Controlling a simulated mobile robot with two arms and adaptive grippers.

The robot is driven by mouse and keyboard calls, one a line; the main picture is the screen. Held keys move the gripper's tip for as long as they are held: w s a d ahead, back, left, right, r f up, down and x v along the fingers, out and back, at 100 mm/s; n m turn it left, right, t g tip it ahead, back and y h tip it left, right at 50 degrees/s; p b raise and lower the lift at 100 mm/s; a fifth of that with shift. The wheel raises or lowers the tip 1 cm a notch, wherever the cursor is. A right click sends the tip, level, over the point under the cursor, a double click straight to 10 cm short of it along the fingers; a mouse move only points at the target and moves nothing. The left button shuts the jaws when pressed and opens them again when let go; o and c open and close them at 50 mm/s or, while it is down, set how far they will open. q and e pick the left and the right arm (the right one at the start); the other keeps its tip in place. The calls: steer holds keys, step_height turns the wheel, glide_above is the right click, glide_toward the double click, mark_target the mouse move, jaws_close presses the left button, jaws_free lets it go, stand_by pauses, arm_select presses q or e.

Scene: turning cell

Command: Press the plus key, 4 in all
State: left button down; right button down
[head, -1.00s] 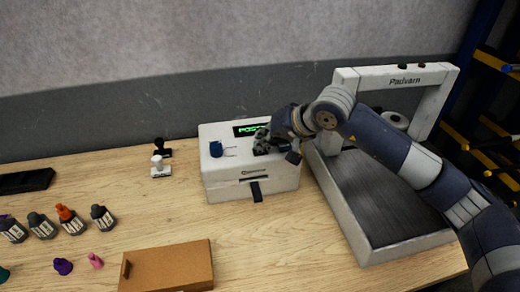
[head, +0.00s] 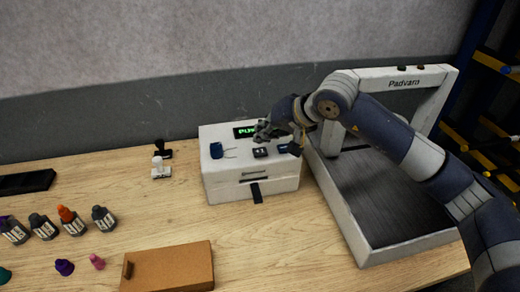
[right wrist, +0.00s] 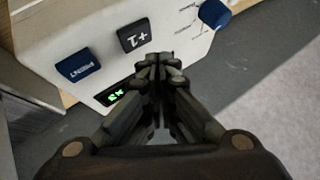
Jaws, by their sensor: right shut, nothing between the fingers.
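The white machine (head: 225,180) stands on the table. Its dark plus key (head: 260,152), marked "+1", is on the top face and shows fully in the right wrist view (right wrist: 133,36). My right gripper (head: 262,133) is shut and empty, above the machine and just behind the plus key, apart from it. In the right wrist view its closed fingertips (right wrist: 160,60) are beside the key. A lit green display (head: 245,131) sits behind the keys, partly hidden by the fingers in the wrist view. My left gripper is not in view.
A blue PRINT key (right wrist: 78,68) and a blue knob (head: 216,150) flank the plus key. A grey framed machine (head: 400,215) stands close on the right.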

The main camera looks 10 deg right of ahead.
mark_target(264, 149)
steer(key=shift+r+p, duration=0.6)
steer(key=shift+r, duration=1.35)
steer(key=shift+d, duration=0.1)
